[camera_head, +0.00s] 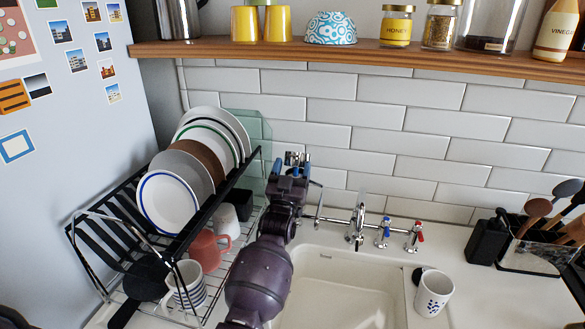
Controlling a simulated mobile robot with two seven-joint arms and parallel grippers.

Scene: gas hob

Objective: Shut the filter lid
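I cannot make out a filter lid in this view. My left gripper (297,160) is raised in front of the tiled wall, between the dish rack (256,162) and the tap (357,224). It points away from me, and I see no object in it. Its fingertips are small here, so I cannot tell whether they are apart. My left arm hides part of the counter and the left side of the sink (385,270). My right gripper is not in view.
The rack holds several plates (168,203) and mugs, close left of my arm. A spotted cup (434,293) stands right of the sink, and a utensil holder (530,258) at the far right. A wooden shelf (340,54) with jars and cups crosses above.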

